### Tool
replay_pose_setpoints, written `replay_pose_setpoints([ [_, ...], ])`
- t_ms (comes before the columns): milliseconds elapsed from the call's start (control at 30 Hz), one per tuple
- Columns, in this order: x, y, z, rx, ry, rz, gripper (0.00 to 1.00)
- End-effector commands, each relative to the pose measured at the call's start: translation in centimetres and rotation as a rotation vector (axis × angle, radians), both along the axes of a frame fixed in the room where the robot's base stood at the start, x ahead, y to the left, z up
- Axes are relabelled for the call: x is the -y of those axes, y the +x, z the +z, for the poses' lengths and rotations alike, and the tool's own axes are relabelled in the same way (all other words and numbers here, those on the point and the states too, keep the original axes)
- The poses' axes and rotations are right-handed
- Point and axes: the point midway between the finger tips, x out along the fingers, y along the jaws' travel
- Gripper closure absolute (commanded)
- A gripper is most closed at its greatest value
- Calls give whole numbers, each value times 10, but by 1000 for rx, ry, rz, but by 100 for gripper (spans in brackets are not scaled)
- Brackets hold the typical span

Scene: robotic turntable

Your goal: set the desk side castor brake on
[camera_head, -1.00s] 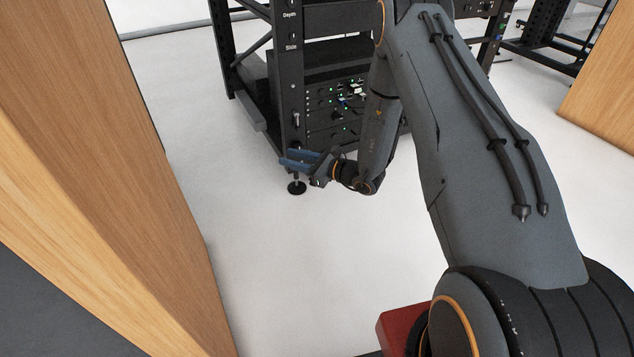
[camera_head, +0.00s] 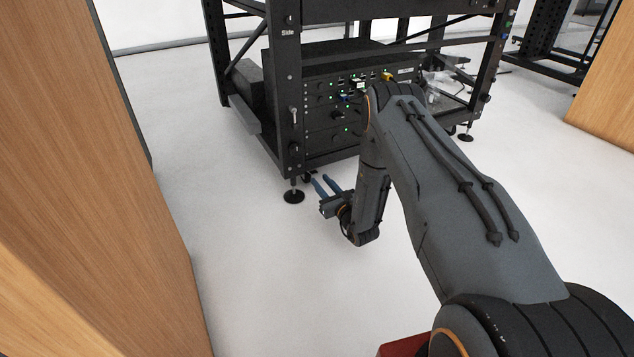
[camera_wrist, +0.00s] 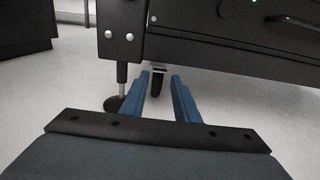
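A dark castor (camera_wrist: 158,82) sits under the rack's lower edge in the wrist view, just beyond and between my fingertips. Its lever is too small and dark to read as up or down. In the head view the castor (camera_head: 307,177) shows as a small dark shape behind the front levelling foot. My gripper (camera_head: 321,180) is low near the floor, its blue fingers pointing at the rack's underside. In the wrist view my gripper (camera_wrist: 160,76) is open, with a gap between the fingers and nothing held. I cannot tell whether a fingertip touches the castor.
A round levelling foot (camera_wrist: 114,102) stands just left of the fingers; it also shows in the head view (camera_head: 293,196). The black equipment rack (camera_head: 288,125) rises above. A wooden panel (camera_head: 130,200) fills the left side. The white floor before the rack is clear.

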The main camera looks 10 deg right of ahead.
Motion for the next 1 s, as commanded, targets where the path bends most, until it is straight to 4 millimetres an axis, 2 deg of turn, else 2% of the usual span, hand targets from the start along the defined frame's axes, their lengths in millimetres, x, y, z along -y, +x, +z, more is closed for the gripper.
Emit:
replay_pose_setpoints([
  [100, -5, 17, -2, 2, -1, 3, 72],
  [233, -8, 28, -1, 0, -1, 2, 72],
  [633, -10, 34, 0, -1, 0, 1, 72],
  [667, -10, 34, 0, -1, 0, 1, 74],
  [800, -10, 34, 0, -1, 0, 2, 97],
  [833, -10, 34, 0, -1, 0, 1, 100],
  [1000, -10, 34, -2, 16, 4, 1, 100],
])
